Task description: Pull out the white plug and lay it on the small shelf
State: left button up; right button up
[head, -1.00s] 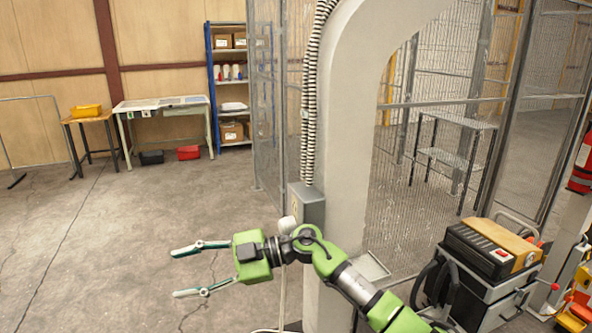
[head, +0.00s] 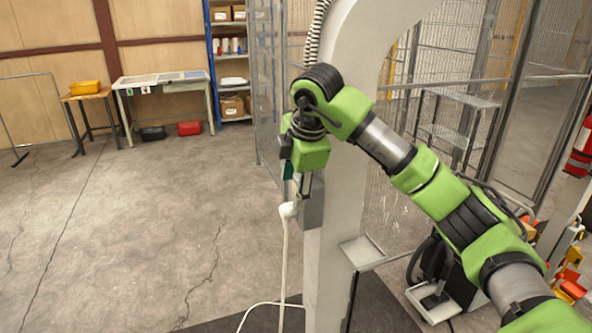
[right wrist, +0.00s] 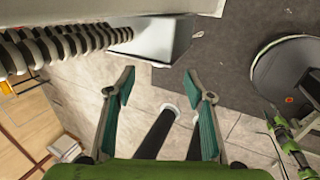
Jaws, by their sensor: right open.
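The white plug (head: 287,210) sits at the left side of the grey box (head: 313,203) on the pale column, with a white cable hanging from it to the floor. My right gripper (head: 295,192) points down just above the plug. It is open and empty; its fingers are partly hidden in the head view. In the right wrist view its two green-padded fingers (right wrist: 158,74) are spread apart, with the grey box (right wrist: 152,38) beyond the tips. I cannot make out the plug there. The small shelf (head: 362,252) is an empty tray at the column's right side. My left gripper is not in view.
The column (head: 335,165) and the ribbed hose (head: 318,32) stand close to the gripper. A mesh fence (head: 450,60) lies behind. A dark mat (head: 385,305) lies at the column's foot. The floor to the left is open.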

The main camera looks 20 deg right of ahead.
aim_at(287, 207)
jog(key=p+x, duration=0.2)
jog(key=x, duration=0.7)
jog(key=shift+a+p, duration=0.1)
jog(key=shift+p, duration=0.2)
jog(key=shift+c, duration=0.3)
jog(key=c, duration=1.1)
jog(key=shift+c, duration=0.2)
jog(key=shift+a, duration=0.15)
jog(key=shift+a+b, duration=0.45)
jog(key=shift+a, duration=1.9)
jog(key=shift+s, duration=0.1)
